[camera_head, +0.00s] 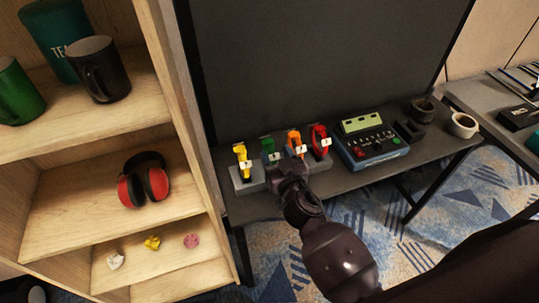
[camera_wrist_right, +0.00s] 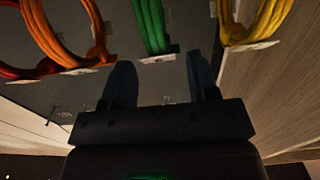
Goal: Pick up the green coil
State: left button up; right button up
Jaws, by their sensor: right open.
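The green coil (camera_head: 268,147) stands on the dark shelf in front of the black screen, between a yellow coil (camera_head: 242,158) and an orange coil (camera_head: 296,143). A red coil (camera_head: 319,140) is at the right end of this row. My right gripper (camera_head: 279,168) is in front of the green coil, hiding its lower part in the head view. In the right wrist view, the open fingers (camera_wrist_right: 160,72) point towards the green coil (camera_wrist_right: 151,25), which is just beyond them and lies between their lines. Nothing is between the fingers. My left gripper is not in view.
The neighbouring coils stand close on both sides. A control box (camera_head: 368,142) with buttons is to the right, with a dark cup (camera_head: 421,110) and a pale cup (camera_head: 463,125) beyond. A wooden shelf unit (camera_head: 178,110) with mugs and red headphones (camera_head: 145,182) stands at left.

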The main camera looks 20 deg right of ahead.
aim_at(272, 148)
jog(key=shift+w+a+f, duration=0.1)
jog(key=shift+w, duration=1.7)
grip_shut()
